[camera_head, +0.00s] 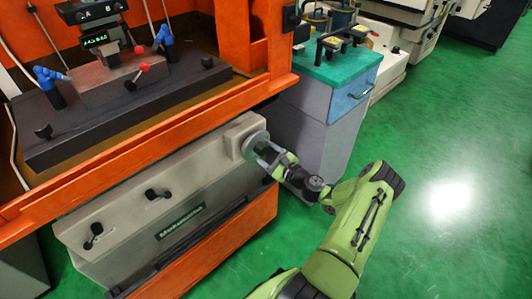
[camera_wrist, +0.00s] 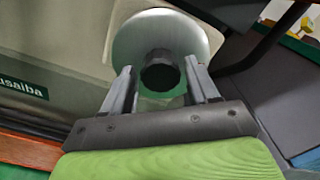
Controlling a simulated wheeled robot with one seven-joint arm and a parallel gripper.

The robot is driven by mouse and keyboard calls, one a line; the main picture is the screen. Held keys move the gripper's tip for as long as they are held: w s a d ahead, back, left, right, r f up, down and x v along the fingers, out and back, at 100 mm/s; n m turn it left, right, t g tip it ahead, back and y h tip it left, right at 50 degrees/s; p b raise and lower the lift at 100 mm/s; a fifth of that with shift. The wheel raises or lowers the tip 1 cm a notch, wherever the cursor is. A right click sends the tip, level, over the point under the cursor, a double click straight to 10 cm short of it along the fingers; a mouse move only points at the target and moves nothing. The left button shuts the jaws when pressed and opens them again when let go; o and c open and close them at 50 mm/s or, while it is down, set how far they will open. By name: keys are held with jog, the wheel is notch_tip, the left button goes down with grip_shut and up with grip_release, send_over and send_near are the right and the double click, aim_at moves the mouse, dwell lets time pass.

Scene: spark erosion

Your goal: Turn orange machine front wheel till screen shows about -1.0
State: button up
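The orange machine (camera_head: 130,160) fills the left of the head view. Its front wheel (camera_head: 253,143), a grey disc, sits at the right end of the grey front panel. In the wrist view the wheel (camera_wrist: 185,32) is a pale disc with a dark round hub (camera_wrist: 160,74). My gripper (camera_head: 266,157) is at the wheel. In the wrist view its fingers (camera_wrist: 160,82) are apart, one either side of the hub, with a visible gap at the left; contact at the right is unclear. The screen (camera_head: 97,40) shows small green characters, too small to read.
A grey cabinet with a teal top (camera_head: 335,68) stands close to the right of the wheel. Two small black cranks (camera_head: 155,194) are on the front panel to the left. Green floor (camera_head: 440,150) is open at the right.

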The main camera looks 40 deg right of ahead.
jog(key=shift+o, duration=0.9)
jog(key=s+p, duration=0.2)
jog(key=s, duration=1.3)
jog(key=shift+s+d+p, duration=0.2)
jog(key=shift+s+p, duration=0.2)
